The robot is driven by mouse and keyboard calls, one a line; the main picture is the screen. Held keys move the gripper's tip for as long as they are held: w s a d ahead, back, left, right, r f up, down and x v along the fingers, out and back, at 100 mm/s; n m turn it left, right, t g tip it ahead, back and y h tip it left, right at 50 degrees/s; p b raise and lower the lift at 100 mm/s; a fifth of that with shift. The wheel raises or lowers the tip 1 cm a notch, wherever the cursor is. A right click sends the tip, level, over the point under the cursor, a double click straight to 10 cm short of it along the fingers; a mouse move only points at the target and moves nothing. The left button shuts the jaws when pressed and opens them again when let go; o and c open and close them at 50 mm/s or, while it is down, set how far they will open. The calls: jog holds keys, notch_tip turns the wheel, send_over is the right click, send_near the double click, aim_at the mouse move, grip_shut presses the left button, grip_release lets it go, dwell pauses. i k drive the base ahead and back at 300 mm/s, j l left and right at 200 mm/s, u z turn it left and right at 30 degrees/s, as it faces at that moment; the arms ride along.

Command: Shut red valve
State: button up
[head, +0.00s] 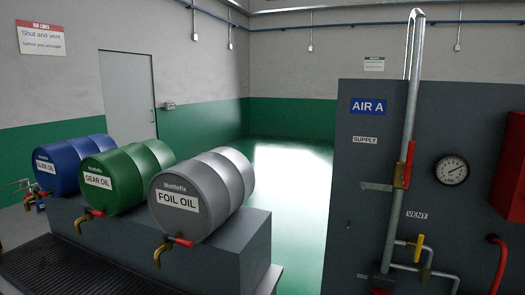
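A red lever (409,166) stands upright on a brass valve body (401,182) on the vertical metal pipe (410,120), on the right in the head view. The lever lies along the pipe, beside the "SUPPLY" label (365,140). A second valve with a yellow lever (419,246) sits lower, below the "VENT" label (416,215); this lever is also about upright. My gripper is not in view.
The dark panel (360,230) carries a round gauge (451,170), a red box (513,165) and a red hose (500,262). On the left, blue, green and grey drums with taps rest on a grey stand (250,247). Green floor (292,185) between is clear.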

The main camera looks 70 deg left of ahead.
aim_at(405, 178)
jog(key=j+u, duration=0.3)
jog(key=i+j+u, duration=0.1)
jog(key=j+u, duration=0.15)
jog(key=j, duration=0.25)
jog(key=j+u, duration=0.3)
jog(key=i+j+u, duration=0.25)
jog(key=j, duration=0.15)
